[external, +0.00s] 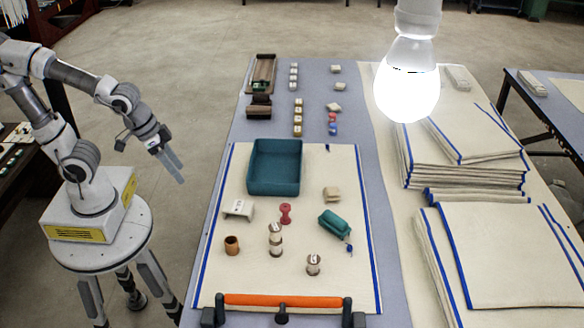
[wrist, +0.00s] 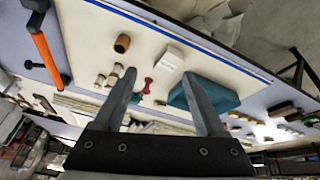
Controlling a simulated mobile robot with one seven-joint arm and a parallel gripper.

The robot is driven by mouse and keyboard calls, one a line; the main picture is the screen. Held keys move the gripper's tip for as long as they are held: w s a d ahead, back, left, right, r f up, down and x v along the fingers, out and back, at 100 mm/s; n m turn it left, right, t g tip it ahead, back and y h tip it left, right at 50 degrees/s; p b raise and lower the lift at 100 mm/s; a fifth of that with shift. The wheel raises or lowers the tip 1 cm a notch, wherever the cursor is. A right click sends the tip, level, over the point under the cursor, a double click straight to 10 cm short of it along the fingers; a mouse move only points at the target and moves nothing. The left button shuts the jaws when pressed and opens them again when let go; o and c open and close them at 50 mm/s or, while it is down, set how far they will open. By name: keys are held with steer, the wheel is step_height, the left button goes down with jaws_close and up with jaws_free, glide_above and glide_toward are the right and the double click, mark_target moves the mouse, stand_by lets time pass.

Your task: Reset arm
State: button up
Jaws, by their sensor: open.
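My gripper (external: 172,163) hangs in the air left of the long table, clear of its edge, with its fingers pointing down and to the right. In the wrist view my gripper (wrist: 166,100) shows two grey fingers spread apart with nothing between them in its hold. My arm (external: 95,95) is bent on its base at the left. On the table a cream cloth with blue edges (external: 215,270) lies flat, and it also shows in the wrist view (wrist: 90,35).
On the cloth stand a teal bin (external: 275,168), a white block (external: 238,209), a brown cup (external: 232,245), spools (external: 275,240), a red spool (external: 285,213) and a teal roll (external: 335,224). An orange bar (external: 283,300) lies at the front. Folded cloths (external: 520,255) are stacked right. A bright bulb (external: 407,85) hangs above.

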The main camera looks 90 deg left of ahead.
steer(key=s+a+r+m+t, duration=0.1)
steer(key=s+a+r+m, duration=0.1)
steer(key=s+r+m, duration=0.3)
step_height(320, 180, up, 17)
steer(key=s+n+p, duration=0.1)
steer(key=p, duration=1.5)
steer(key=shift+s+d, duration=0.15)
steer(key=shift+s, duration=0.05)
